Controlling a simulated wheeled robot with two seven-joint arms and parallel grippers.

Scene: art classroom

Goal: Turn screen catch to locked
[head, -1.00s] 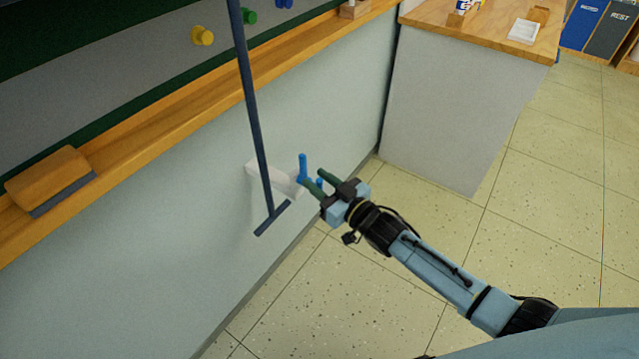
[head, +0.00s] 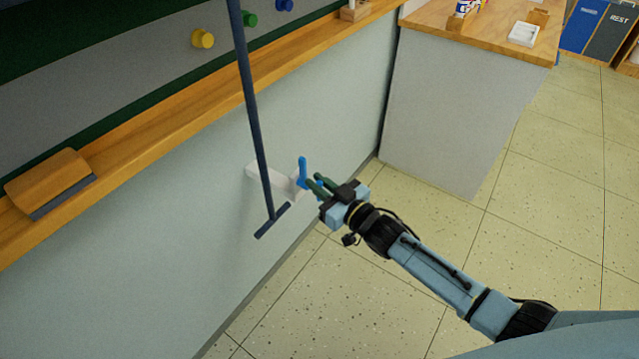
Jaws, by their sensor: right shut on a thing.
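The screen catch is a blue handle (head: 303,168) on a white mount (head: 264,178) fixed low on the pale wall. One blue arm of it points upward, and a smaller blue part shows beside the fingers. My right gripper (head: 316,186) comes in from the lower right and is shut on the blue catch, its dark green fingers close together. The fingers partly hide the catch's lower part. A dark blue T-shaped bar (head: 257,130) hangs down in front of the mount. My left gripper is not in view.
A wooden ledge (head: 180,111) runs along the wall, with a board eraser (head: 50,182) on it. Yellow, green and blue magnets sit on the board above. A wood-topped counter (head: 450,95) stands at the back right. The tiled floor is clear.

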